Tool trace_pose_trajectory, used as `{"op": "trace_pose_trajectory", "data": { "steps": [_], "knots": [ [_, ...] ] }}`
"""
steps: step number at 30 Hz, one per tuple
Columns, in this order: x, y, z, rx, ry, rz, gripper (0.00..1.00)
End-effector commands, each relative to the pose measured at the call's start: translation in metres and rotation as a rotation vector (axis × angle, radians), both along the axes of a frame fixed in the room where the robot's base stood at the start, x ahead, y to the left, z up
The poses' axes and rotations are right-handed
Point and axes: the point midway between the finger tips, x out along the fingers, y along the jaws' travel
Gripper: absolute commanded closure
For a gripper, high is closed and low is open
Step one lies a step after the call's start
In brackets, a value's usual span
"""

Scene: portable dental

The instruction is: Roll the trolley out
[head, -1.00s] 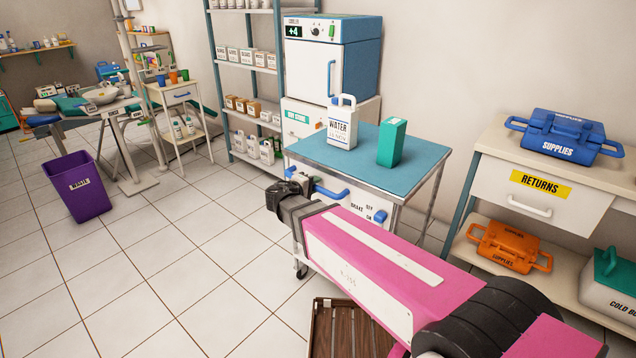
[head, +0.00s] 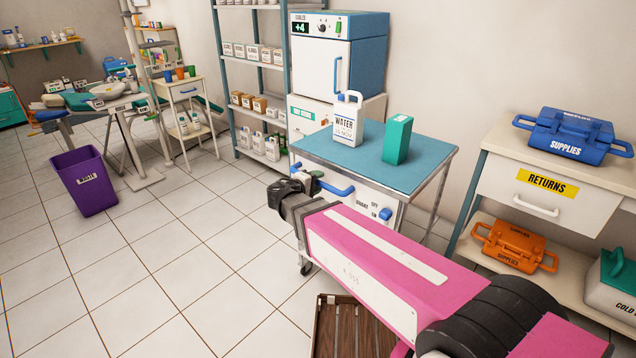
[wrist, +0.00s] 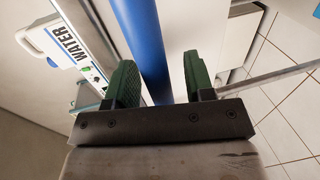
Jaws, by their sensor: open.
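The trolley has a blue top (head: 425,170), a white front and metal legs. A white water jug (head: 348,122) and a green box (head: 397,140) stand on it. A blue bar handle (head: 337,188) crosses its front, beside a brake panel marked OFF and ON with a blue knob (head: 385,213). My gripper (head: 308,180) is at the handle's left end in the head view. In the wrist view my gripper (wrist: 157,78) is open, with green finger pads on either side of the blue bar (wrist: 143,40). A gap shows at the right pad; contact at the left is unclear.
A slatted brown crate (head: 350,325) lies on the floor below my arm. The returns table (head: 510,150) stands right of the trolley, the shelf rack (head: 250,65) and fridge (head: 322,60) behind. A purple bin (head: 85,182) stands left. The tiled floor (head: 170,270) between is clear.

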Motion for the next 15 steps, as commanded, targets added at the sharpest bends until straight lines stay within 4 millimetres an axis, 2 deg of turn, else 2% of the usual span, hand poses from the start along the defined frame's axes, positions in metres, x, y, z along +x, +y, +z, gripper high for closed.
{"op": "trace_pose_trajectory", "data": {
  "steps": [9,15],
  "knots": [
    [-0.044,0.031,0.011,0.001,0.0,0.003,0.52],
    [-0.067,0.048,0.016,0.001,0.0,0.003,0.52]
  ]
}}
